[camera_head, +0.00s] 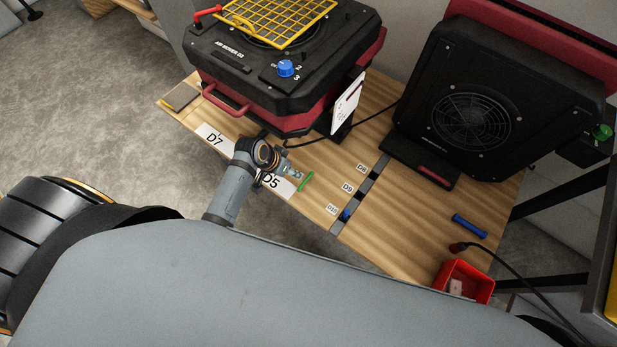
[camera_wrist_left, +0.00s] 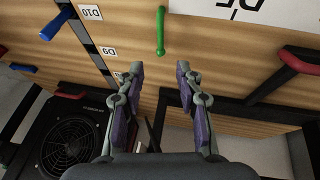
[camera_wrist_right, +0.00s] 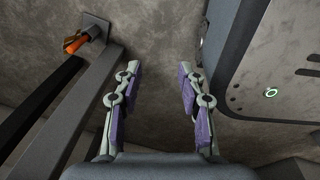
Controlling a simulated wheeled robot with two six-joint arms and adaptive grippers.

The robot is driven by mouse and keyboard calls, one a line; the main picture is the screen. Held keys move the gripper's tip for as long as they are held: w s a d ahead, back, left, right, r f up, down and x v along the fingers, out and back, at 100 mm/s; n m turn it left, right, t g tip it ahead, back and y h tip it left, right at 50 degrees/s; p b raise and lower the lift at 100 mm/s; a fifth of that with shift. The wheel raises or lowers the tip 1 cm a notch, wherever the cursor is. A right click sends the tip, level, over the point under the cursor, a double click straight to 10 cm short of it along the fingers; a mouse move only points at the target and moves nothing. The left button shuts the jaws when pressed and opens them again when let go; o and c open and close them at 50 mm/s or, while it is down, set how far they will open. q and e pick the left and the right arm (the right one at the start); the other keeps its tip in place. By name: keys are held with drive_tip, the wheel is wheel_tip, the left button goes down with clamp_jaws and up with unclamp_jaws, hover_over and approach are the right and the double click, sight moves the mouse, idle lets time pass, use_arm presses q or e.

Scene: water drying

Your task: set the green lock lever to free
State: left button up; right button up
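The green lever (camera_head: 305,182) is a short slim bar at the wooden bench, just right of the D5 label. In the left wrist view the green lever (camera_wrist_left: 161,31) has a rounded end and lies just beyond my fingertips, between their lines. I see no marking that tells its setting. My left gripper (camera_head: 296,173) is close to the lever's left side in the head view. In the left wrist view my left gripper (camera_wrist_left: 163,68) is open and empty, apart from the lever. My right gripper (camera_wrist_right: 160,70) is open and empty over the floor, and is hidden in the head view.
A black and red air mover (camera_head: 285,68) with a blue knob stands behind the lever. A second one (camera_head: 470,120) stands at right, a green knob (camera_head: 602,132) beside it. A blue bar (camera_head: 469,226) and red bin (camera_head: 465,280) are at right. D8, D9 and D10 slots run nearby.

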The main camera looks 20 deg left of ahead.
sight(306, 179)
use_arm(q)
drive_tip(key=b+x, duration=0.2)
drive_tip(key=x, duration=0.8)
drive_tip(key=shift+f+b, duration=0.1)
drive_tip(key=shift+b, duration=0.3)
drive_tip(key=shift+w, duration=0.1)
drive_tip(key=shift+c, duration=0.2)
clamp_jaws()
